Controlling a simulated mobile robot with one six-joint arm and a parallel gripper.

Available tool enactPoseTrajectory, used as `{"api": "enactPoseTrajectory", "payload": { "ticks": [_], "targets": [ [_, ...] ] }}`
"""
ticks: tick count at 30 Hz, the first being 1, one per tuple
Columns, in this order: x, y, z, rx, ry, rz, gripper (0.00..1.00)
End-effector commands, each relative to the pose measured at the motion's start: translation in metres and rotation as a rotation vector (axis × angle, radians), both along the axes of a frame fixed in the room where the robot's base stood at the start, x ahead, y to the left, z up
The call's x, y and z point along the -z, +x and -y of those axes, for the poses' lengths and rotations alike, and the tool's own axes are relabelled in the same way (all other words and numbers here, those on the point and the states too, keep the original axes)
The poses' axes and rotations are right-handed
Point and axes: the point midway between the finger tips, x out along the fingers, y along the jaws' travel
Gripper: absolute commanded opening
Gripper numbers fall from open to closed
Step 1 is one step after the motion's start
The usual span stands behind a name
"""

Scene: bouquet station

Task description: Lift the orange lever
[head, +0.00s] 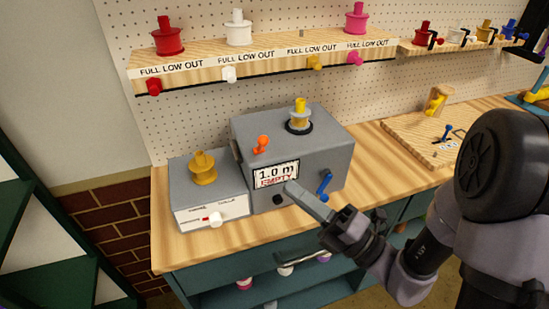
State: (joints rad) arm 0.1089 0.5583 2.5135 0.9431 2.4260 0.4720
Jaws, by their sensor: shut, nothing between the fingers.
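The orange lever (261,145) is on the front upper left of the grey machine box (310,180), above a display reading "1.0 m EMPTY" (277,174). It is short, with a rounded orange knob tilted up to the right. My gripper (292,188) is shut and empty, coming in from the lower right. Its fingertips are in front of the box near the display's lower right corner in the picture, below and right of the lever. I cannot tell whether they touch the box.
A blue lever (324,184) is on the box's right front. A yellow spool (299,118) sits on top. A smaller grey box (207,190) with a yellow spool stands left. A shelf (270,53) with several spools hangs above. A wooden board (425,138) lies right.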

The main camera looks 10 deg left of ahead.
Motion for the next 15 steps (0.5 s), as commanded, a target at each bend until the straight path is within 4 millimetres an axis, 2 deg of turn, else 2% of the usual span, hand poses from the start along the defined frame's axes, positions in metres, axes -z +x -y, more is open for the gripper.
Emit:
{"api": "enactPoseTrajectory", "payload": {
  "ticks": [7,9,15],
  "targets": [
    [-0.019,0.017,-0.048,-0.005,0.001,0.003,0.0],
    [-0.023,0.03,-0.049,-0.001,0.0,0.005,0.0],
    [-0.031,0.049,-0.055,-0.001,-0.001,0.001,0.0]
  ]
}}
